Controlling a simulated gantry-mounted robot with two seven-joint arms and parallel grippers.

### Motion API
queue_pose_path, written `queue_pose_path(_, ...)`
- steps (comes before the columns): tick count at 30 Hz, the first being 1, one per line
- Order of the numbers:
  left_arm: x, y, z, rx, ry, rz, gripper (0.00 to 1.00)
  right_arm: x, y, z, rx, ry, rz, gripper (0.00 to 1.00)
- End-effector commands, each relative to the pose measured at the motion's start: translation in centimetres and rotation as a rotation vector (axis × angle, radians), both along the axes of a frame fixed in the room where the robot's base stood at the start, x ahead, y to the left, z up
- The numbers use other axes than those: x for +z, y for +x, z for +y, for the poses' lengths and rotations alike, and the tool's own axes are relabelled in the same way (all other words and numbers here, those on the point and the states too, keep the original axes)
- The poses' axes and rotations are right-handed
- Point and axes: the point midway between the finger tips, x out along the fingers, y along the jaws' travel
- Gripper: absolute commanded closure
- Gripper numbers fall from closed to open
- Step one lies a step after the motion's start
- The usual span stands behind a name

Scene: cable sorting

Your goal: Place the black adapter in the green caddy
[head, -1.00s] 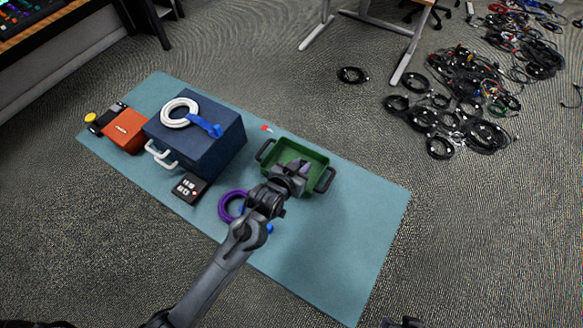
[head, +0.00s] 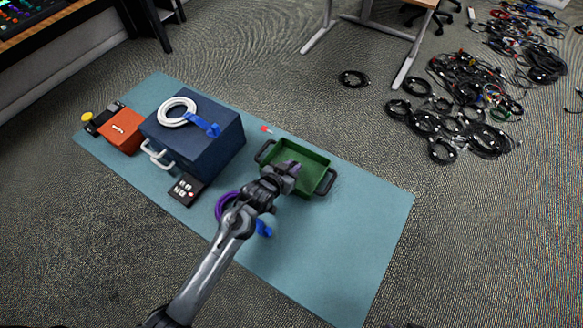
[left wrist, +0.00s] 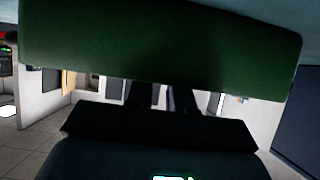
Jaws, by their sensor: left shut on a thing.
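The green caddy (head: 322,160) stands on the teal mat, with a black handle at each end. My left gripper (head: 289,168) is over the near side of the caddy, pointing into it. It is shut on a small dark thing, which I take to be the black adapter; its outline merges with the dark fingers. In the left wrist view the caddy's green wall (left wrist: 165,45) spans the top, and the dark fingers (left wrist: 163,97) show below it. What lies between them there is too dark to tell. My right gripper is not in view.
A dark blue box (head: 200,145) with a white cable coil (head: 177,112) on top stands left of the caddy. A purple coil (head: 226,205) lies beside my left arm. A black power strip (head: 186,189) and an orange box (head: 121,131) are farther left. The mat (head: 350,240) is clear at right.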

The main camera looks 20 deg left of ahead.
Motion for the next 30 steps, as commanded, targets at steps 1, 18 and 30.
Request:
queue_pose_path(1,0.1,0.0,0.0,0.0,0.0,-0.001,1.0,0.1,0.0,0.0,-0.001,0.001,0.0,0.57)
queue_pose_path(18,-0.2,0.0,0.0,0.0,0.0,0.0,0.53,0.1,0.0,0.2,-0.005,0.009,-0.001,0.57)
queue_pose_path(30,1.0,-1.5,0.2,0.0,0.001,0.0,0.53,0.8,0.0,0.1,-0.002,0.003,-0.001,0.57)
